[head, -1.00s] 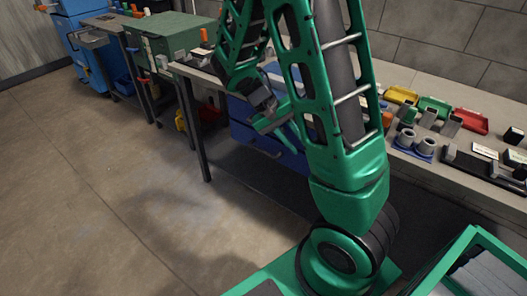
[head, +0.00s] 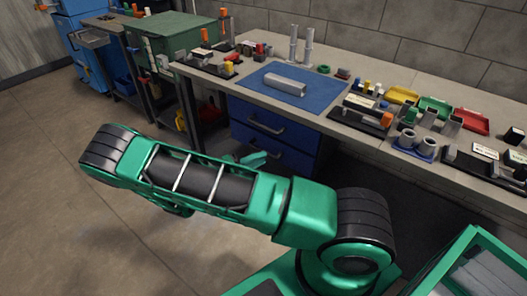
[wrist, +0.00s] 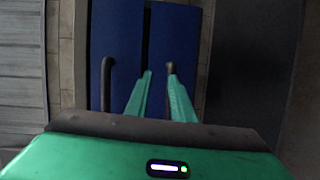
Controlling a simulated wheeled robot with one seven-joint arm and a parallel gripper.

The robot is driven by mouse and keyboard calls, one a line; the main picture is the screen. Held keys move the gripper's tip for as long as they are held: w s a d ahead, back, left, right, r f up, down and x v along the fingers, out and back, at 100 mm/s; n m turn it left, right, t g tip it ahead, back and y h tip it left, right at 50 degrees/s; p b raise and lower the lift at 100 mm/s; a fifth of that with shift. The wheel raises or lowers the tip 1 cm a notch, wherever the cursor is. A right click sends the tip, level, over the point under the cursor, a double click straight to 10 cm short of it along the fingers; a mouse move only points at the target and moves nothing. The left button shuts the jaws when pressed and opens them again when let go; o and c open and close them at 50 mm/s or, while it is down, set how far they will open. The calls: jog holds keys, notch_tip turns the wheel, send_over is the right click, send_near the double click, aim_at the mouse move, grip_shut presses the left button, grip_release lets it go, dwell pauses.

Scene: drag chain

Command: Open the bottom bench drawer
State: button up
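The blue bench drawer unit stands under the bench in the head view. The upper drawer (head: 250,110) shows its dark handle (head: 268,127) and looks shut. The bottom drawer (head: 295,160) is below it, partly hidden by my arm and gripper. In the wrist view the two blue fronts lie side by side, with a left handle (wrist: 106,80) and a right handle (wrist: 172,69). My gripper (wrist: 159,75) is open and empty. Its right fingertip overlaps the end of the right handle; contact cannot be told. In the head view my gripper (head: 253,158) is mostly hidden behind my arm.
The bench top (head: 345,125) holds a blue mat (head: 245,80) with a grey bar, coloured trays and several small parts. A green cabinet (head: 165,40) and a blue cabinet (head: 90,15) stand at the back left. The floor (head: 50,170) at left is clear.

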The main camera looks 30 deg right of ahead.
jog(key=w+a+f+n+t+h, duration=0.2)
jog(key=a+f+n+t, duration=0.25)
jog(key=t, duration=0.25)
jog(key=x, duration=0.7)
jog(key=f+x, duration=0.1)
jog(key=x, duration=0.3)
jog(key=shift+w, duration=0.1)
